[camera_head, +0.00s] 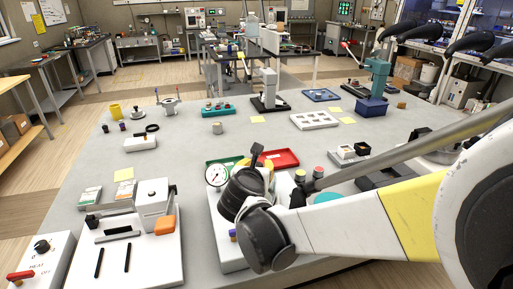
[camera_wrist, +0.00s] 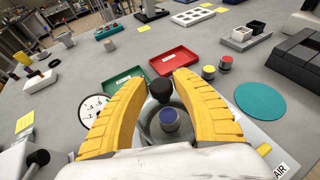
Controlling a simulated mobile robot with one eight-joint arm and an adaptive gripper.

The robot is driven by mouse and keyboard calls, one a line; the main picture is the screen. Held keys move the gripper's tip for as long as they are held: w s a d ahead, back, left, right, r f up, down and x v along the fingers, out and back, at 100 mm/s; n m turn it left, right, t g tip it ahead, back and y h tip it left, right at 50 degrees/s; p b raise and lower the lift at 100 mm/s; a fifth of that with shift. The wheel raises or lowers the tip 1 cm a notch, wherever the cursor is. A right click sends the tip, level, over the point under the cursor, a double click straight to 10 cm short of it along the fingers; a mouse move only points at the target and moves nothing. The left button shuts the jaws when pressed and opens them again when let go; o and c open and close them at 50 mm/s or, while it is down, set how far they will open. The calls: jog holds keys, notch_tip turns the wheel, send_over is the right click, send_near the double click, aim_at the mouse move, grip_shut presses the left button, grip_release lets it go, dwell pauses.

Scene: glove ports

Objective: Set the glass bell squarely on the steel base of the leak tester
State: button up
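My gripper (camera_wrist: 161,88) has two curved yellow fingers, with the black knob (camera_wrist: 160,91) of the glass bell filling the gap between their tips. The clear glass is hard to make out below the knob. A round grey rim (camera_wrist: 146,128) surrounds a blue-topped part (camera_wrist: 170,120) below the knob; I cannot tell whether glass and base touch. The leak tester has a white body (camera_wrist: 255,133) marked AIR and a round gauge (camera_wrist: 93,111), also in the head view (camera_head: 216,175). There my wrist hides the base and bell.
A red tray (camera_wrist: 174,61) and a green tray (camera_wrist: 124,82) lie just beyond the tester. Red and yellow buttons (camera_wrist: 225,62) and a teal disc (camera_wrist: 260,101) are at the right. A white press-like device (camera_head: 150,240) stands to the left in the head view.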

jog(key=shift+o, duration=0.8)
jog(key=v, duration=1.2)
